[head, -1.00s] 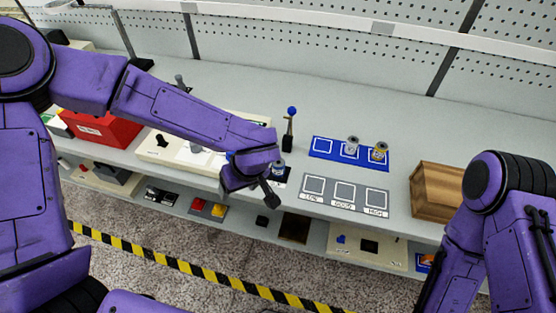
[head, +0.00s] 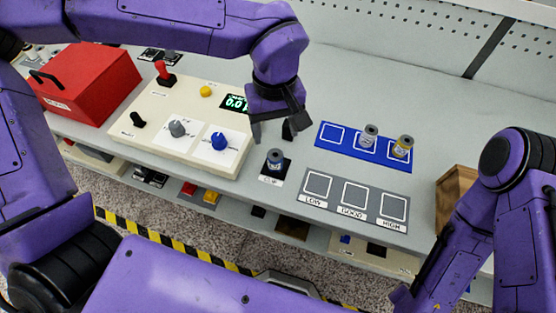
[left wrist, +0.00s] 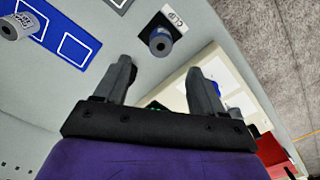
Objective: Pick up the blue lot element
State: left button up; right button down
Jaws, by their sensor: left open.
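In the left wrist view, the spindle lies roughly in line with the gap between the two fingers (left wrist: 160,70). My right arm shows at the right edge; its gripper is out of view.
A grey three-square tray (head: 341,208) is empty. The control panel (head: 150,112) has knobs and a display. A red box (head: 90,85) stands left.

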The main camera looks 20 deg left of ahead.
aim_at(275, 154)
pick_arm(q)
jog(key=f, duration=0.5)
jog(key=shift+w+f, duration=0.25)
jog(key=shift+f, duration=0.05)
notch_tip(275, 154, down, 6)
jog(key=shift+s+a+r, duration=0.1)
jog(key=shift+s+r, duration=0.05)
jog(key=c, duration=1.2)
jog(key=shift+r, duration=0.1)
jog(key=shift+c, duration=0.2)
